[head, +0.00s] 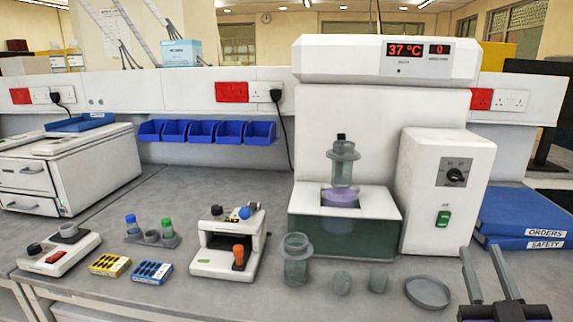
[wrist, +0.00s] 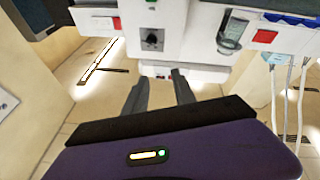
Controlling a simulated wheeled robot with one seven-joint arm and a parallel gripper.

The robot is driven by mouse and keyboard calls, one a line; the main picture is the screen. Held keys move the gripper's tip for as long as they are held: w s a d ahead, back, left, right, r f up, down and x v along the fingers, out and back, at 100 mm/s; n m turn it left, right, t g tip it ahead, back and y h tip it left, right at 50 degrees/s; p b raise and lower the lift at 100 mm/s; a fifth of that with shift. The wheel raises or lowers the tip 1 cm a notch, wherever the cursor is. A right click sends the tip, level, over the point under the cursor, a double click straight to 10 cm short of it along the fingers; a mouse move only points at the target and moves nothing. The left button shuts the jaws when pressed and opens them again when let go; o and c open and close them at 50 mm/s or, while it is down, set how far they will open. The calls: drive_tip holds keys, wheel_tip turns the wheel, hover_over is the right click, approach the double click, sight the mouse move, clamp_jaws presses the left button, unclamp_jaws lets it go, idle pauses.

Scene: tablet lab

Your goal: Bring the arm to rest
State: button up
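My gripper (head: 488,274) shows at the lower right of the head view, in front of the right end of the bench. Its two dark fingers stand apart with nothing between them. In the wrist view my gripper (wrist: 160,92) is also spread and empty, with the white machine beyond it appearing upside down or tilted. The rest of my arm is mostly out of the head view.
A white machine (head: 447,195) reading 37 °C has a glass vessel (head: 342,172) over its bath. A beaker (head: 296,262), grey stoppers and a round dish (head: 428,292) stand near the front edge. Blue folders (head: 525,212) lie at right. Small devices (head: 228,243) stand left.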

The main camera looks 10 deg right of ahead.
drive_tip(key=s+a+f+g+y, duration=0.2)
drive_tip(key=s+a+f, duration=0.4)
drive_tip(key=s, duration=0.4)
drive_tip(key=s+a+f+g+y+p, duration=0.1)
drive_tip(key=s+a+f+g+y, duration=0.1)
drive_tip(key=s+a+f, duration=0.4)
drive_tip(key=s+a+f+n+g+y, duration=0.1)
drive_tip(key=s+a+f+y, duration=0.2)
drive_tip(key=s, duration=1.3)
wheel_tip(320, 180, down, 5)
drive_tip(key=a, duration=0.2)
drive_tip(key=shift+a+r+g+y, duration=0.2)
drive_tip(key=shift+a+g+y, duration=0.2)
